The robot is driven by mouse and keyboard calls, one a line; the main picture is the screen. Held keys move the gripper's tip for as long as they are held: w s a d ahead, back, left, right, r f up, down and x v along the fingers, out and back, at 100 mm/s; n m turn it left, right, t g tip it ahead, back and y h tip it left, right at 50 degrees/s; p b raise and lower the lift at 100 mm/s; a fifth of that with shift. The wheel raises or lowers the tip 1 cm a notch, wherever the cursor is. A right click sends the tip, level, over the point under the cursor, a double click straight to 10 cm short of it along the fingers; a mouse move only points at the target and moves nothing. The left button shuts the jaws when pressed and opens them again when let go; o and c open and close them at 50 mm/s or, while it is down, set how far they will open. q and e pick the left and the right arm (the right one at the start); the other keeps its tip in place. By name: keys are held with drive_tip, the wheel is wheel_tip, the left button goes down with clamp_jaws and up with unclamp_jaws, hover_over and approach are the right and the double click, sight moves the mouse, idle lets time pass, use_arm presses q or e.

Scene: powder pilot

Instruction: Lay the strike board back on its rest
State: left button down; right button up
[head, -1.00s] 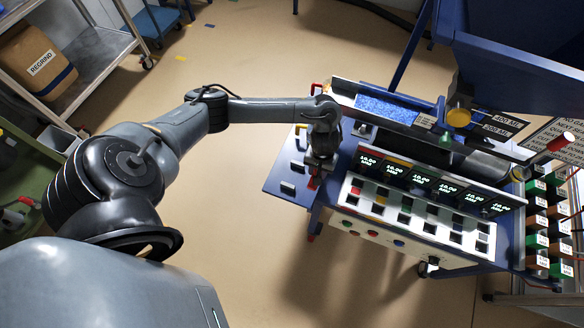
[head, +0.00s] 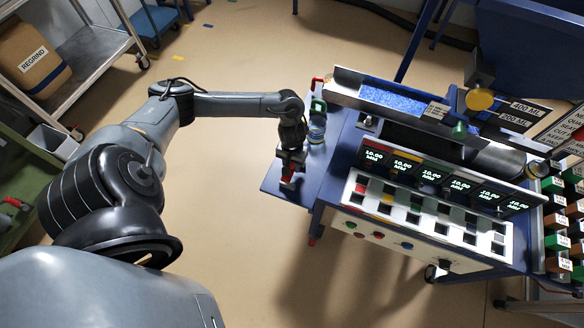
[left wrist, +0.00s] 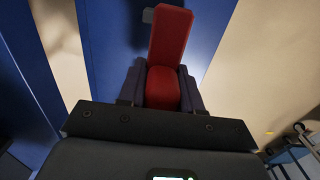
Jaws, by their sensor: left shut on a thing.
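My left gripper (head: 289,168) is over the blue side shelf (head: 322,178) at the left end of the blue machine. It is shut on a red handled piece, which I take to be the strike board (left wrist: 171,40). In the left wrist view the red part stands between the two dark fingers of the gripper (left wrist: 160,88). My right gripper is not in view.
The control panel (head: 420,218) with lit displays and buttons stands right of the shelf. A blue-filled trough (head: 397,98) lies behind it. Open floor (head: 225,215) lies left of the shelf.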

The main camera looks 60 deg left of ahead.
use_arm(q)
drive_tip(key=shift+f+b, duration=0.3)
drive_tip(key=shift+f, duration=0.65)
drive_tip(key=shift+r, duration=0.1)
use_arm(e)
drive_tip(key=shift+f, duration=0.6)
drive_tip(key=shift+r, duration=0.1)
use_arm(q)
drive_tip(key=shift+f, duration=0.2)
drive_tip(key=shift+f+p, duration=0.25)
drive_tip(key=shift+p, duration=0.1)
drive_tip(key=c, duration=0.8)
unclamp_jaws()
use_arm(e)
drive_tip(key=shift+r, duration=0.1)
